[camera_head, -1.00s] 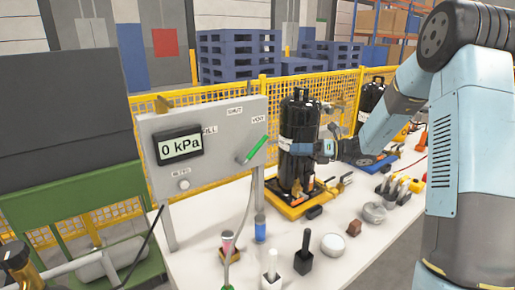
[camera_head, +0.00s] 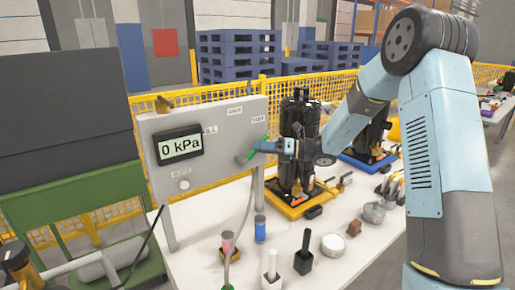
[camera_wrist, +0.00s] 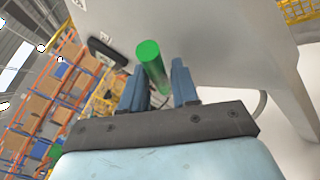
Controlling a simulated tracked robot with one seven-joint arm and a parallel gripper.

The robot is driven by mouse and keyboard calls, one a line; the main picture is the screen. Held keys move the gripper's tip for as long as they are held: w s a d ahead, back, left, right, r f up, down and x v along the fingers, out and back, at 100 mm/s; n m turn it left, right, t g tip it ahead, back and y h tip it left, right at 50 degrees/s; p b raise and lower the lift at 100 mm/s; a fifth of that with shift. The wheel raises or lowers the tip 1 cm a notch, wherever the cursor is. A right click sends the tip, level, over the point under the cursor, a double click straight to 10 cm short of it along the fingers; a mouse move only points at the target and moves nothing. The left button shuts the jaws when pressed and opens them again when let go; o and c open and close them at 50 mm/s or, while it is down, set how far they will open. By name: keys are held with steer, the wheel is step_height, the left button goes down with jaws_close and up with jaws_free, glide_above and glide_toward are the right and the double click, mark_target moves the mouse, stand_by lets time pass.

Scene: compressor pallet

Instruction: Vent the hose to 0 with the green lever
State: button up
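The green lever (camera_head: 252,150) is on the right part of the grey panel (camera_head: 216,115), near the label "VENT". It tilts up to the right. The display (camera_head: 180,145) on the panel reads 0 kPa. My gripper (camera_head: 266,146) is at the lever's upper end in the head view and hides part of it. In the wrist view, the green lever (camera_wrist: 152,62) runs into the space between the two blue fingers of my gripper (camera_wrist: 159,82). The fingers stand apart with a gap on each side of the lever, so it looks open.
A black compressor (camera_head: 299,125) on a yellow base stands just right of the panel. On the white table (camera_head: 345,262) are a white round piece (camera_head: 333,245), a black-handled block (camera_head: 303,258) and colored vials. A yellow mesh fence (camera_head: 215,92) runs behind.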

steer(key=shift+a, duration=0.8)
jaws_close()
